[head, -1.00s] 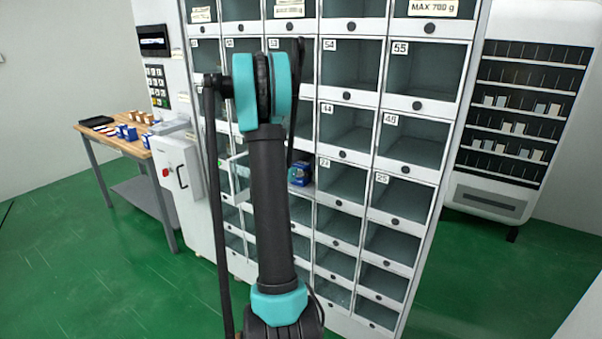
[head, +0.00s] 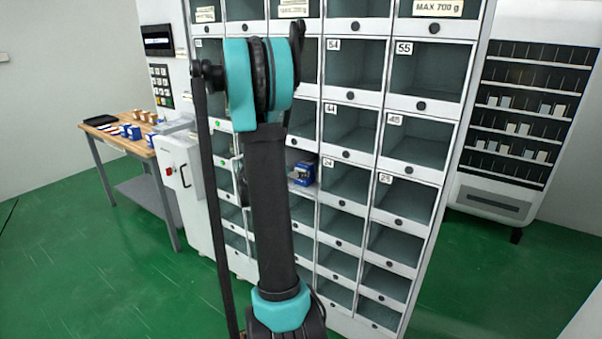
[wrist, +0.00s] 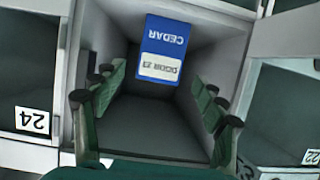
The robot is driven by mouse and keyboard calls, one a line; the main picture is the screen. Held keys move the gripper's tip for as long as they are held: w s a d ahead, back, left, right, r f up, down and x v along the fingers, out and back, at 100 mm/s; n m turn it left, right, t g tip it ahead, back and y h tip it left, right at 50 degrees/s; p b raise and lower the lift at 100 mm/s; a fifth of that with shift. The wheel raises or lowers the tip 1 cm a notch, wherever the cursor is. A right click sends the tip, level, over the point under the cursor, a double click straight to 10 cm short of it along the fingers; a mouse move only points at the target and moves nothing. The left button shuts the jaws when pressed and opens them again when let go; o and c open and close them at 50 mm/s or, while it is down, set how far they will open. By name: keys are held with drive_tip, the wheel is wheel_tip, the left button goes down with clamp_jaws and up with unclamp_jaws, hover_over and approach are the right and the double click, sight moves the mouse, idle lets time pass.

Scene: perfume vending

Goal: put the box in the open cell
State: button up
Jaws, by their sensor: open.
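The blue box (wrist: 163,42), with a white label and upside-down lettering reading "CEDAR", is inside the open cell (wrist: 150,125) in the wrist view. That cell lies between those numbered 24 and 22. In the head view the blue box (head: 304,173) shows in the cell just left of 24, partly hidden by my arm. My gripper (wrist: 158,90) is open, its two green-and-black fingers spread wide within the cell opening. Gaps show between the fingers and the box, and nothing is held. In the head view my gripper is largely hidden behind my arm.
Cell walls stand close on both sides of my fingers. Neighbouring cells have closed windowed doors, such as 24 (head: 346,182). A wooden table (head: 123,142) with small boxes stands at the left. A white display unit (head: 515,120) stands at the right. The green floor is clear.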

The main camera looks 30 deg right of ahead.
drive_tip(key=s+a+f+n+y, duration=0.3)
drive_tip(key=s+a, duration=0.5)
drive_tip(key=a, duration=0.4)
drive_tip(key=s+a+f+n+y, duration=0.4)
drive_tip(key=s+a, duration=0.4)
drive_tip(key=a, duration=0.4)
drive_tip(key=s+a+f+n+g+y, duration=0.1)
drive_tip(key=s+a+f+n+y, duration=0.2)
drive_tip(key=s+a, duration=0.6)
drive_tip(key=a+n+y, duration=0.2)
drive_tip(key=a+n, duration=0.1)
drive_tip(key=shift+a+f+y, duration=0.15)
drive_tip(key=shift+f+y, duration=0.15)
drive_tip(key=shift+f, duration=0.05)
